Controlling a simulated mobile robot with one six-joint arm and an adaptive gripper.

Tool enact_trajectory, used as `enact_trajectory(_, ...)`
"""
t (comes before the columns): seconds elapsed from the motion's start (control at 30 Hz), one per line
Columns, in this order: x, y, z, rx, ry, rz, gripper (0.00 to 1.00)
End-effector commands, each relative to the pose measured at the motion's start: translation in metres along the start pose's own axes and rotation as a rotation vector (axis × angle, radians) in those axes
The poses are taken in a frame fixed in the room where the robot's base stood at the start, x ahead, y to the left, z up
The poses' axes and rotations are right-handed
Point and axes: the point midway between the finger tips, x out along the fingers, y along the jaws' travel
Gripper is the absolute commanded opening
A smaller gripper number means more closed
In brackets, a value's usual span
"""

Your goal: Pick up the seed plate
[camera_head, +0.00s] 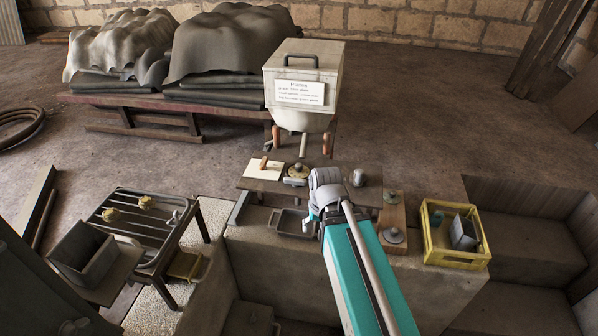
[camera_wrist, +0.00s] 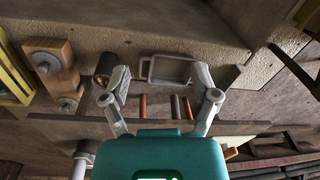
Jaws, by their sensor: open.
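No part is plainly marked as the seed plate. A round brass-coloured disc with a knob (camera_head: 297,172) lies on the narrow shelf below the hopper. Grey round discs sit on a wooden block (camera_head: 394,218) to the right; the block also shows at the left of the wrist view (camera_wrist: 52,72). I cannot tell which disc is the seed plate. My gripper (camera_head: 314,214) is over the bench near the shelf's front edge. In the wrist view my gripper (camera_wrist: 164,98) has its fingers spread, with nothing held between them.
A white hopper (camera_head: 303,80) with a label stands behind the shelf. A shallow grey tray (camera_head: 294,224) lies left of my gripper and shows in the wrist view (camera_wrist: 168,69). A yellow crate (camera_head: 456,258) stands right; a slatted rack (camera_head: 150,225) stands left.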

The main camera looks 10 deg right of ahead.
Motion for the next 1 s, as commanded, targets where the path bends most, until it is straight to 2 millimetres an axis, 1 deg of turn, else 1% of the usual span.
enact_trajectory(0.1,0.005,-0.003,-0.013,0.143,0.032,-0.072,0.78)
enact_trajectory(0.27,0.008,-0.008,-0.035,0.403,0.069,-0.210,0.78)
enact_trajectory(0.57,0.002,-0.011,-0.081,0.949,0.068,-0.523,0.78)
enact_trajectory(0.77,-0.009,-0.004,-0.113,1.311,0.001,-0.747,0.78)
enact_trajectory(1.0,-0.028,0.014,-0.149,1.727,-0.157,-1.028,0.78)
